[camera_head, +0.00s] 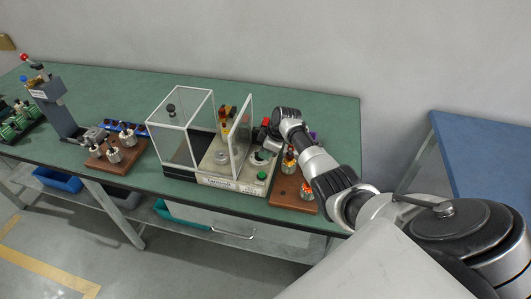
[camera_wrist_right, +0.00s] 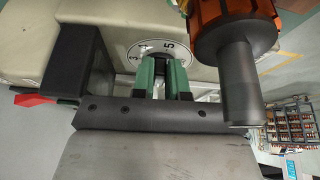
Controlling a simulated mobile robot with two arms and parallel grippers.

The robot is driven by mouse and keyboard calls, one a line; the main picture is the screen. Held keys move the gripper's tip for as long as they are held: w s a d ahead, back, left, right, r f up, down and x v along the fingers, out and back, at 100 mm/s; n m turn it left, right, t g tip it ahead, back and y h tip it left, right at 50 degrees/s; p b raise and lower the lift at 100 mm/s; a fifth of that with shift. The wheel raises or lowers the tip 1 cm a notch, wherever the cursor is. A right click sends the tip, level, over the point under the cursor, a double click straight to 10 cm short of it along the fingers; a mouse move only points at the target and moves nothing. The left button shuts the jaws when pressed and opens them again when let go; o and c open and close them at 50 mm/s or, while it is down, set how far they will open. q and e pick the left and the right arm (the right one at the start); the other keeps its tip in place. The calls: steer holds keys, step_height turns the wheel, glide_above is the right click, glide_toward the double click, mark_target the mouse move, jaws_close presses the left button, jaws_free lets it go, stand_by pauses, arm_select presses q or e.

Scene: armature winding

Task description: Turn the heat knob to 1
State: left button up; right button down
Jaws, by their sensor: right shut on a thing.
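The heat knob's white dial (camera_wrist_right: 149,47) shows in the right wrist view on the cream machine housing (camera_wrist_right: 30,42). The figure 5 and part of a 3 can be read on it. My right gripper (camera_wrist_right: 163,72) has green-padded fingers, which reach the middle of the dial and are shut on the knob. The knob itself is mostly hidden between the fingers, and its exact pointer setting cannot be told. In the head view my right gripper (camera_head: 265,143) is at the right end of the machine (camera_head: 222,181), partly hidden by my wrist. My left gripper is not in view.
A copper armature (camera_wrist_right: 235,55) stands close beside my right gripper. In the head view, armatures stand on a wooden board (camera_head: 283,195) right of the machine. A clear guard box (camera_head: 170,140) covers its left part. A press (camera_head: 55,105) stands far left.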

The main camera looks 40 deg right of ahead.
steer(key=c, duration=1.1)
jaws_free()
steer(key=shift+c, duration=0.2)
steer(key=v, duration=1)
steer(key=shift+r, duration=0.35)
